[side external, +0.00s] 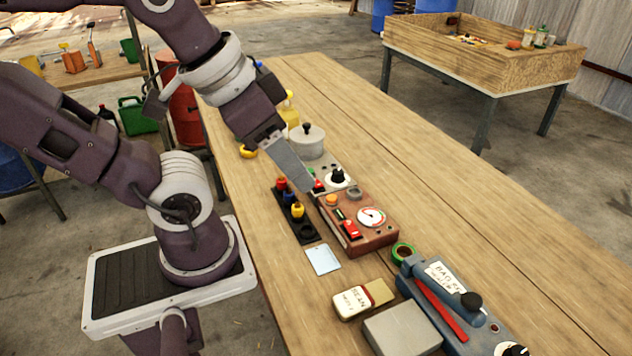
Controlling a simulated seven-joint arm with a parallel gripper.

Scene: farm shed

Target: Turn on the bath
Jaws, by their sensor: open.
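A pale unit with a round lidded pot (308,142) looks like the bath; no label on it is readable. Its front panel carries a black knob on a white dial (337,177) and a small red switch (319,186). My gripper (311,190) is open and empty, pointing down over the left part of this panel, with its tips close to the red switch. Whether they touch it I cannot tell. The gripper and wrist hide part of the unit's left side. The switch's position is too small to read.
A reddish-brown box (380,240) with a gauge and red switch stands just in front. A black rack (281,208) with coloured knobs is at left. The bench's right side (450,205) is clear.

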